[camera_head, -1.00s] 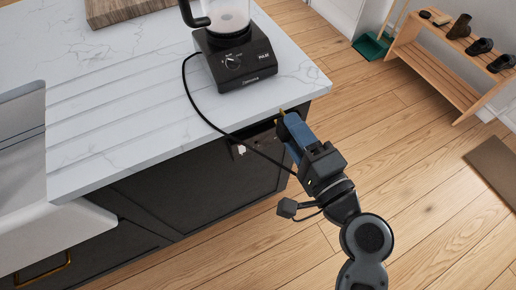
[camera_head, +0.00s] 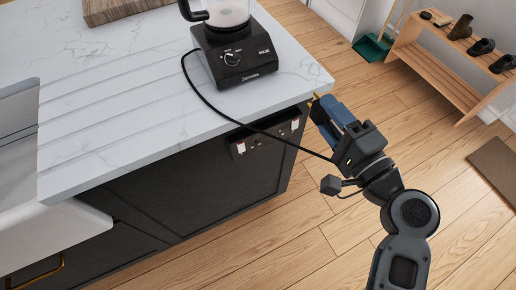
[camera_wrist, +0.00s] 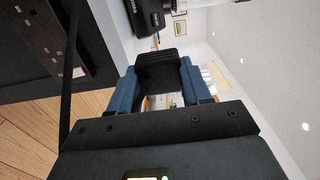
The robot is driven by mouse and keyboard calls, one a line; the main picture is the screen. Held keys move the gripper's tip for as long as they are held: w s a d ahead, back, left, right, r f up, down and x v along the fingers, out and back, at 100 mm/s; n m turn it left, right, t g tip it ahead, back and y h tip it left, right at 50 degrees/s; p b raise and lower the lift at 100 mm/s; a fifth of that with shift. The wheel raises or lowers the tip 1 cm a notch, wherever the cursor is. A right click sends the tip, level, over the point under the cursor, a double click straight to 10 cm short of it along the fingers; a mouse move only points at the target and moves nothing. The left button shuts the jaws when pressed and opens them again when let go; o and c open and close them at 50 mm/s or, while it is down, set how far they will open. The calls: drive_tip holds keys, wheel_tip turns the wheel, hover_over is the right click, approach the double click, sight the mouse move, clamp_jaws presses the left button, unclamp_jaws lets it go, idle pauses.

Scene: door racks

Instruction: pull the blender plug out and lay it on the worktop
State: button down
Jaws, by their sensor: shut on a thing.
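My gripper (camera_head: 326,112) is off the worktop's right corner, clear of the cabinet face. In the wrist view, its two blue fingers (camera_wrist: 160,92) are shut on the black blender plug (camera_wrist: 158,68). In the head view the fingers mostly hide the plug. The black cord (camera_head: 240,122) runs from the blender (camera_head: 240,58) over the worktop's front edge to the gripper. The blender stands upright on the white marbled worktop (camera_head: 130,95). The socket strip (camera_head: 262,140) under the worktop edge shows its face, with no plug visible in it.
A wooden board (camera_head: 115,10) lies at the back of the worktop, and a white sink (camera_head: 45,232) is at the left. A wooden rack (camera_head: 440,75) with shoes stands at the far right. The worktop's front right stretch is bare.

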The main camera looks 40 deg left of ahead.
drive_tip(key=w+d+b, duration=0.2)
drive_tip(key=w, duration=0.4)
drive_tip(key=shift+d+b, duration=0.3)
idle(0.3)
drive_tip(key=m+p, duration=0.6)
drive_tip(key=m, duration=1.2)
